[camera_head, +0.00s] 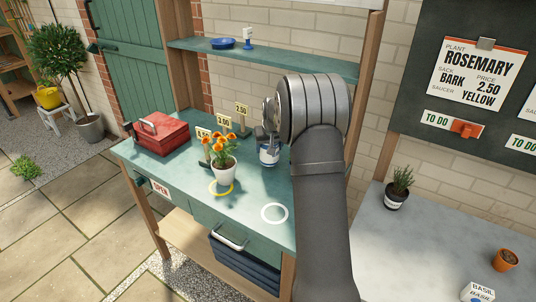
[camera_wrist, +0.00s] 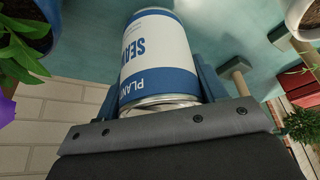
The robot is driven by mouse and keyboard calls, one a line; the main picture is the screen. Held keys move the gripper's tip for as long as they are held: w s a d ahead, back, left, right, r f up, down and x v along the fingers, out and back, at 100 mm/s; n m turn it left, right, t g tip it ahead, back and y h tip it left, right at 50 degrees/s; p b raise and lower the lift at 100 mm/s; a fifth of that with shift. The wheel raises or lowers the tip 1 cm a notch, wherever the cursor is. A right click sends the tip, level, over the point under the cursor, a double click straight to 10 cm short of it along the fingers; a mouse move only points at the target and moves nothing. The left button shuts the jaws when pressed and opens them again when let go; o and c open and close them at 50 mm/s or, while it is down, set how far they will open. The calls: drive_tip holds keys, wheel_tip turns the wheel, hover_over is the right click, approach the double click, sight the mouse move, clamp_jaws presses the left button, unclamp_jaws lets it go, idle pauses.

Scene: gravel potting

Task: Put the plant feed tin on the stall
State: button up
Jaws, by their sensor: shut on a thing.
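The plant feed tin (camera_head: 269,157) is white with blue bands and stands out beside my wrist at the back of the green stall top (camera_head: 205,208). My gripper (camera_head: 270,118) is shut on the tin, largely hidden by my own arm in the head view. In the wrist view the tin (camera_wrist: 158,50), with its printed label, is between my fingers. I cannot tell whether its base touches the stall top.
A white ring (camera_head: 274,213) nearer the front is empty. A red toolbox (camera_head: 162,134) is at left, with price signs (camera_head: 223,121) behind. A shelf (camera_head: 265,60) runs above.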

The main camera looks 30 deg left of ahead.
drive_tip(key=shift+f, duration=1.55)
drive_tip(key=shift+f, duration=0.2)
drive_tip(key=o, duration=1.2)
drive_tip(key=shift+r, duration=0.1)
drive_tip(key=v, duration=1.2)
